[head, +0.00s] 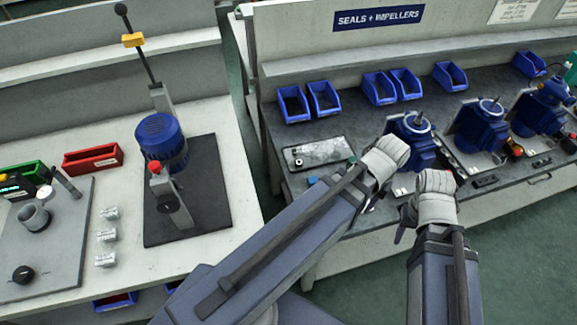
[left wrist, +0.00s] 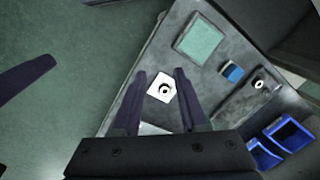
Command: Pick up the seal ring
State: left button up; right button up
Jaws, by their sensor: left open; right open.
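In the left wrist view a small dark ring with a pale centre, which looks like the seal ring (left wrist: 165,90), lies on a white square piece on the grey bench top. My left gripper (left wrist: 160,73) is open, and its two dark fingers show on either side of the ring and white piece. The fingers look empty; their height above the bench is hard to judge. In the head view the left gripper (head: 371,202) is mostly hidden behind its wrist, and the ring cannot be made out. My right gripper (head: 403,226) is open and empty near the bench's front edge.
A tray (head: 325,150) holds a small round part. A green square pad (left wrist: 200,40) and a blue block (left wrist: 231,71) lie near the ring. Blue bins (head: 323,98) line the back. Blue pumps (head: 482,123) stand to the right. A left-hand bench holds a press (head: 161,139).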

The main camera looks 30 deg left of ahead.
pick_arm(q)
jog(key=w+a+f+n+b, duration=0.3)
jog(key=w+a+f+n, duration=0.1)
jog(key=w+a+n, duration=0.75)
jog(key=n+h+b, duration=0.1)
jog(key=n+b, duration=0.1)
jog(key=n, duration=0.6)
send_over(299, 162)
jog(key=shift+f, duration=0.85)
jog(key=shift+a, duration=0.3)
jog(key=f+b, duration=0.7)
jog(key=f, duration=0.1)
jog(key=shift+w+d+b, duration=0.1)
jog(key=shift+d+b, duration=0.1)
jog(key=shift+b, duration=0.2)
jog(key=shift+r, duration=0.1)
jog(key=shift+c, duration=0.4)
grip_shut()
